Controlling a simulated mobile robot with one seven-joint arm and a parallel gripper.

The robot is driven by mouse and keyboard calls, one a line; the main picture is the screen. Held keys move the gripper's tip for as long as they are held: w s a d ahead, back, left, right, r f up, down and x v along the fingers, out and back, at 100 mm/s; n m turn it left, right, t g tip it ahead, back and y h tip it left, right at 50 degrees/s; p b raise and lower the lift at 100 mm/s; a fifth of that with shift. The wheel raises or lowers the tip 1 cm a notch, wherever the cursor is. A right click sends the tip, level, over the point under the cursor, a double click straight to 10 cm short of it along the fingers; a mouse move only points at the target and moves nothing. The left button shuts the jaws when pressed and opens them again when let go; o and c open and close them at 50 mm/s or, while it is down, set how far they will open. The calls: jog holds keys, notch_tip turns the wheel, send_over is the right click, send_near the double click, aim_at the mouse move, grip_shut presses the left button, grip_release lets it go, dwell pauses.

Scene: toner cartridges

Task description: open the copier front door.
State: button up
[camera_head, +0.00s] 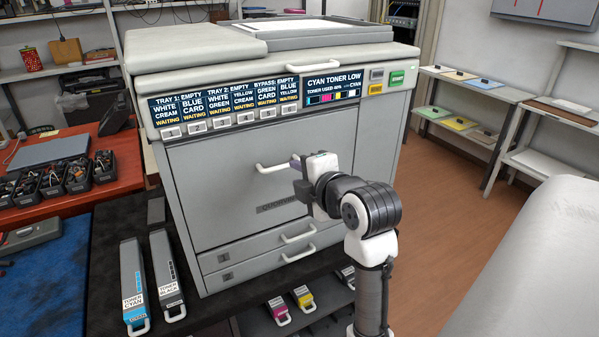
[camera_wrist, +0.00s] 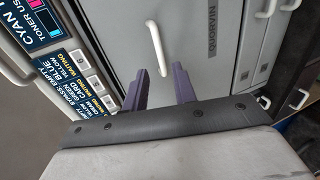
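The copier (camera_head: 180,185) is a large grey machine with its front door (camera_head: 222,180) flat against the body, appearing closed. A white bar handle (camera_head: 272,168) is on the door's upper part. My gripper (camera_head: 296,163) is in front of the door, close to the handle's right end. In the wrist view, my gripper (camera_wrist: 160,88) has its two purple fingers spread apart with nothing between them. The door handle (camera_wrist: 155,48) lies ahead of the fingertips, in line with the gap. It appears apart from the fingers. The door (camera_wrist: 195,35) fills the view behind it.
Two drawers with white handles (camera_head: 298,254) are below the door. Cyan (camera_head: 132,285) and black (camera_head: 167,275) toner cartridges lie left of the copier. Magenta (camera_head: 278,310) and yellow (camera_head: 304,298) cartridges are on a lower shelf. Wooden floor (camera_head: 445,190) is clear to the right.

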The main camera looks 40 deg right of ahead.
aim_at(283, 168)
jog(key=b+x, duration=0.1)
jog(key=x, duration=0.6)
jog(key=shift+w+f, duration=0.15)
jog(key=shift+w+d+f, duration=0.1)
jog(key=shift+w+f, duration=0.05)
jog(key=shift+w, duration=0.5)
grip_shut()
jog(key=shift+f+b, duration=0.1)
jog(key=shift+b, duration=0.3)
